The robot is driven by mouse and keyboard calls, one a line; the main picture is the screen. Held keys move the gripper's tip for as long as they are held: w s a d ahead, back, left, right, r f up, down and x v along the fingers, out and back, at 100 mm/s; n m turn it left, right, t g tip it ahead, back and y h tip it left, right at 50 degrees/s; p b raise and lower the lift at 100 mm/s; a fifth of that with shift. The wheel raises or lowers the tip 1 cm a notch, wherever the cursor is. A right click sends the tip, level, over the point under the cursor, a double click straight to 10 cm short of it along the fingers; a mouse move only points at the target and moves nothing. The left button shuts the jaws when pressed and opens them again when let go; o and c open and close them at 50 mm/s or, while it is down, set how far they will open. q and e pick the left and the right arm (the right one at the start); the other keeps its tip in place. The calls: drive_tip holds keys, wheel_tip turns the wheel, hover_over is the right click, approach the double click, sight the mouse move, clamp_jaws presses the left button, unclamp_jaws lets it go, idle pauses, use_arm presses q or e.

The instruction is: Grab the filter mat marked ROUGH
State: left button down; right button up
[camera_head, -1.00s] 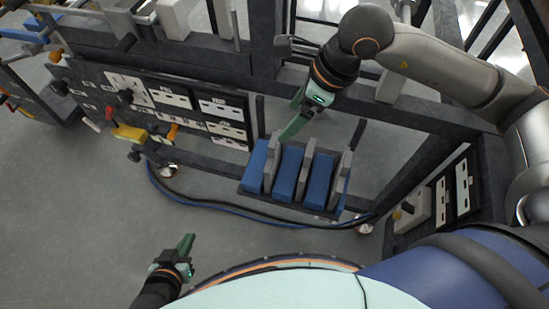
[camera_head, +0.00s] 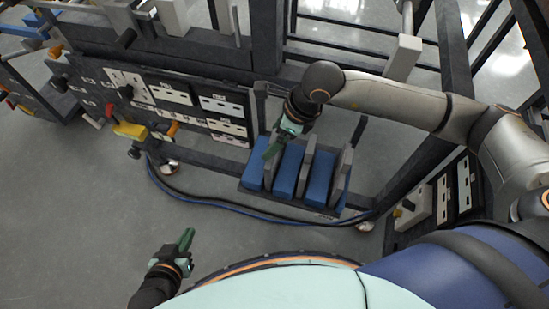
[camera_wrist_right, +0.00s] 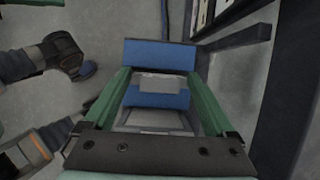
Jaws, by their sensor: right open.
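Several blue filter mats stand side by side in a dark rack, with grey blocks between them: a left one (camera_head: 255,172), a middle one (camera_head: 286,174) and a right one (camera_head: 319,180). No ROUGH marking is readable, so I cannot tell which mat bears it. My right gripper (camera_head: 272,150) is over the rack's left part, with its green fingers pointing down. In the right wrist view it is open (camera_wrist_right: 162,88). A grey block (camera_wrist_right: 160,84) and a blue mat (camera_wrist_right: 158,99) show between its fingers; contact is unclear. My left gripper (camera_head: 187,239) hangs away from the rack.
A panel with white labelled plates (camera_head: 170,92) and a yellow handle (camera_head: 130,131) is left of the rack. Dark upright posts (camera_head: 262,104) flank it. Cables (camera_head: 230,211) run along the floor in front.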

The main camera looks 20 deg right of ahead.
clamp_jaws()
idle(0.8)
drive_tip(key=shift+r, duration=0.1)
